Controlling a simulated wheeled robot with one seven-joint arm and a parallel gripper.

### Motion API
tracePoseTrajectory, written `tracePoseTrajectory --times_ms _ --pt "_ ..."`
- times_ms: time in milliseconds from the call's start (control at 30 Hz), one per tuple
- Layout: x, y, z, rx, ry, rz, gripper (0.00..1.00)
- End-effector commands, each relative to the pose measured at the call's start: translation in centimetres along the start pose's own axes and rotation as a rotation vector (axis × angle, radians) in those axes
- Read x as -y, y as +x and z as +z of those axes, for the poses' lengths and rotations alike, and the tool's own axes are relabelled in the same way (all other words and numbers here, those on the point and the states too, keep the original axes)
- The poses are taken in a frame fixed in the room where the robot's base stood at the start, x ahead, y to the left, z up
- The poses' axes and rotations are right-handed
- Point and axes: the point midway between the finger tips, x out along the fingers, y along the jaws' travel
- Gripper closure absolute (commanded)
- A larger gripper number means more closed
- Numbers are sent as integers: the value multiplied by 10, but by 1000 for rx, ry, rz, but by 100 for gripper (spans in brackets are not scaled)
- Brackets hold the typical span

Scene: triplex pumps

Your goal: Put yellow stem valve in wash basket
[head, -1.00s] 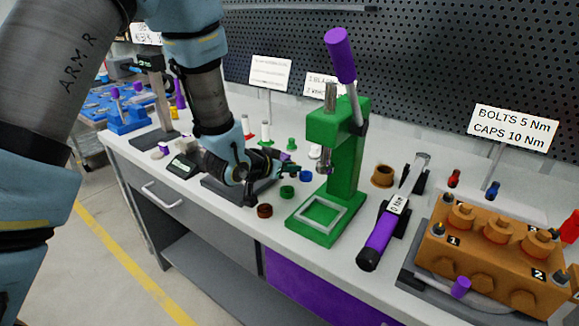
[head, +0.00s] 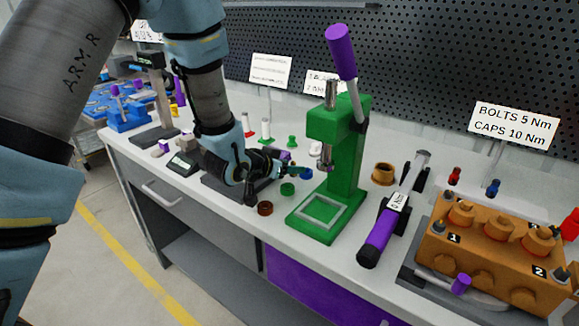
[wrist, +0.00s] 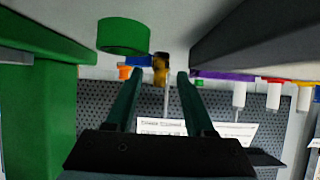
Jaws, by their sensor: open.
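My gripper (head: 298,171) is low over the bench, left of the green press, with its fingertips close to a blue ring (head: 306,174). In the wrist view its two fingers (wrist: 158,78) stand apart, with nothing clearly held. A small yellow and dark piece (wrist: 160,68) shows between and beyond the fingertips. I cannot tell whether it is the yellow stem valve. A white post with a yellow end (wrist: 305,96) shows at the right of the wrist view. I cannot make out the wash basket in either view.
The green press (head: 340,165) stands just right of my gripper. A green ring (head: 287,189) and a brown ring (head: 265,208) lie on the bench nearby. A purple-handled wrench (head: 385,225) and an orange pump block (head: 490,250) are farther right. A perforated panel (head: 420,60) closes the back.

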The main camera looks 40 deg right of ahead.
Motion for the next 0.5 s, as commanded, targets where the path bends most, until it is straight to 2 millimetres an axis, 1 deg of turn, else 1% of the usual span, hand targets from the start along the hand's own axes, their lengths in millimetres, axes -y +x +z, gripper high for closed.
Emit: tracePoseTrajectory --times_ms 67,167,500 --pt "0 -2 -5 0 0 0 46" --pt "1 -14 -2 -1 -1 -2 46" --pt "1 -82 -2 -2 -1 -3 46"
